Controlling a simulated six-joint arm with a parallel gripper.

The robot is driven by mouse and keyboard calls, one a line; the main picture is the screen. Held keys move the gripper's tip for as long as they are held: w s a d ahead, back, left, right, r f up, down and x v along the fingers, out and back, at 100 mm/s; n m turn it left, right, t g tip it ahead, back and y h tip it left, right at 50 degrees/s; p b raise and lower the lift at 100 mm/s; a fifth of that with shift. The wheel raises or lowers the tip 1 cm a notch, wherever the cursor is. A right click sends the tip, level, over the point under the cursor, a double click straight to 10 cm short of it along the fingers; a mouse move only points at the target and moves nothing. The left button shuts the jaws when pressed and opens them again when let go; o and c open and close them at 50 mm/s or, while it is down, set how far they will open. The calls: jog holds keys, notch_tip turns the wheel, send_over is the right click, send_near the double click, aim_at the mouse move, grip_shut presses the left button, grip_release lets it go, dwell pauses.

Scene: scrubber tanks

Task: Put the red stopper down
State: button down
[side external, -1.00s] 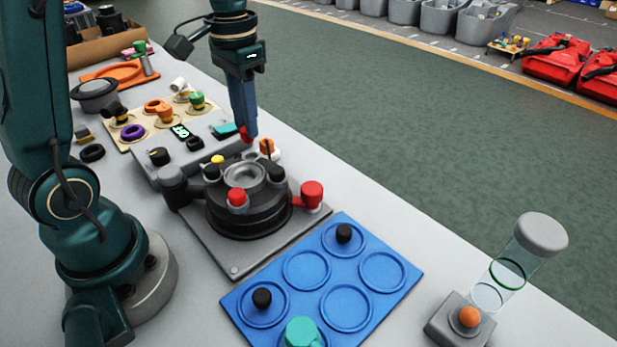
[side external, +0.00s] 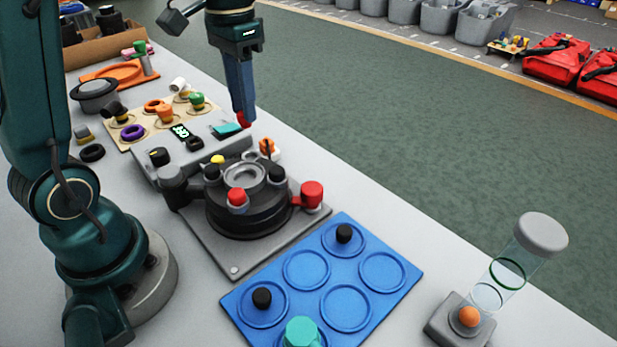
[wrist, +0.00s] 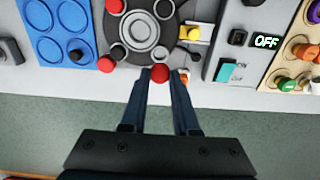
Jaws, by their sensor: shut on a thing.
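My gripper (side external: 244,119) is shut on a small red stopper (wrist: 160,73), pinched between its fingertips. In the side view the stopper shows only as a bit of red at the fingertips, in the air near the switch box. In the wrist view it hangs in front of the bench's edge, beside the dark round turntable (wrist: 145,32). Another red-capped piece (side external: 237,197) stands on the near side of the turntable (side external: 250,218), and a red knob (side external: 312,194) sticks out at its right.
A blue tray (side external: 285,271) with round recesses holds two black-knobbed pieces and a teal one. A clear cylinder with a grey cap (side external: 541,233) leans at the right. A tan board (side external: 149,142) with coloured pieces lies behind the switch box (side external: 160,178). The green floor lies beyond the bench.

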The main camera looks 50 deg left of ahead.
jog(key=shift+s+d+f+m, duration=0.15)
jog(key=shift+f+m, duration=0.15)
jog(key=shift+m, duration=0.5)
jog(key=s+d+m, duration=0.1)
jog(key=d+m, duration=0.1)
jog(key=s+d+f+m, duration=0.1)
jog(key=d+m, duration=0.2)
jog(key=s+d+f+m, duration=0.1)
jog(key=d+m, duration=0.1)
jog(key=d, duration=0.1)
jog(key=shift+s+d, duration=0.15)
jog(key=shift+s, duration=0.05)
jog(key=d+f, duration=0.2)
jog(key=d, duration=0.1)
jog(key=d+f, duration=0.2)
jog(key=d, duration=0.2)
jog(key=s+d+f, duration=0.1)
jog(key=d+f, duration=0.1)
jog(key=d, duration=0.2)
jog(key=shift+f, duration=0.3)
jog(key=shift+d+f, duration=0.1)
jog(key=shift+f, duration=1.95)
jog(key=shift+f, duration=0.1)
jog(key=c, duration=0.7)
grip_release()
jog(key=shift+o, duration=0.2)
